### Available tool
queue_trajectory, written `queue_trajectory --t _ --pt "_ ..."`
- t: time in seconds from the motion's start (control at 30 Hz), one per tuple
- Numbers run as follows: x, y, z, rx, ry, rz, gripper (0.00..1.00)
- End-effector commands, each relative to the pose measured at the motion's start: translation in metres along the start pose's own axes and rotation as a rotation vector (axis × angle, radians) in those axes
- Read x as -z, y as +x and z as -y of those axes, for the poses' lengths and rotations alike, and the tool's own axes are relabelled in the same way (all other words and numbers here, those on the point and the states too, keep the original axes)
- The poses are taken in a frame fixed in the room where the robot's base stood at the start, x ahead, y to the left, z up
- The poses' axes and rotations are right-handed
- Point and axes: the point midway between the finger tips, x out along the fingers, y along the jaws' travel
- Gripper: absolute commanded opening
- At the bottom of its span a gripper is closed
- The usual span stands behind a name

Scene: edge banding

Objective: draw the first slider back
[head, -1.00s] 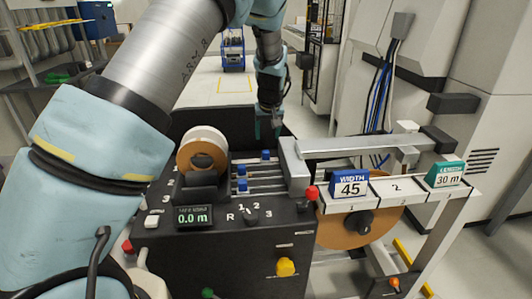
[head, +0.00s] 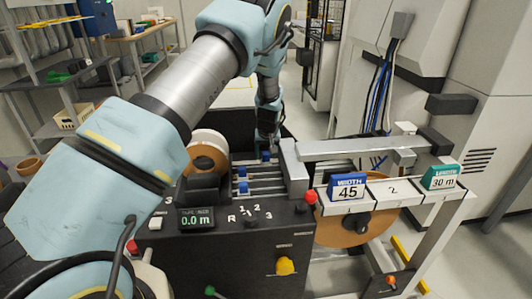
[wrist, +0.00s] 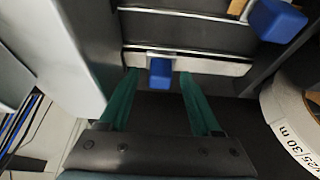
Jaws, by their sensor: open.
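Three blue slider knobs sit on rails on top of the black machine. The far knob (head: 266,156) stands farther right than the middle knob (head: 242,172) and the near knob (head: 242,187). My gripper (wrist: 162,82) is open, with its teal fingers on either side of one blue knob (wrist: 160,72), a small gap showing on each side. In the head view my gripper (head: 268,139) is at the far end of the rails, close behind the far knob; its fingertips are hard to make out. A second knob shows at the top right in the wrist view (wrist: 278,18).
A tape roll (head: 207,153) stands left of the rails and is near my right finger in the wrist view (wrist: 296,110). A grey block (head: 291,168) with a long bar bounds the rails on the right. A display (head: 196,218) reads 0.0 m.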

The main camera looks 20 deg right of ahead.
Motion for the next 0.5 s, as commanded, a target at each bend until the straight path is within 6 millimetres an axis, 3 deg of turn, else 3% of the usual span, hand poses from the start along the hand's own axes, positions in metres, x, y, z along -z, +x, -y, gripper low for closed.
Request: queue_trajectory --t 0.07,0.5 --pt "0.0000 -0.0001 0.0001 0.000 0.000 0.000 0.64" --pt "0.0000 -0.0005 0.0001 0.000 0.000 0.000 0.14"
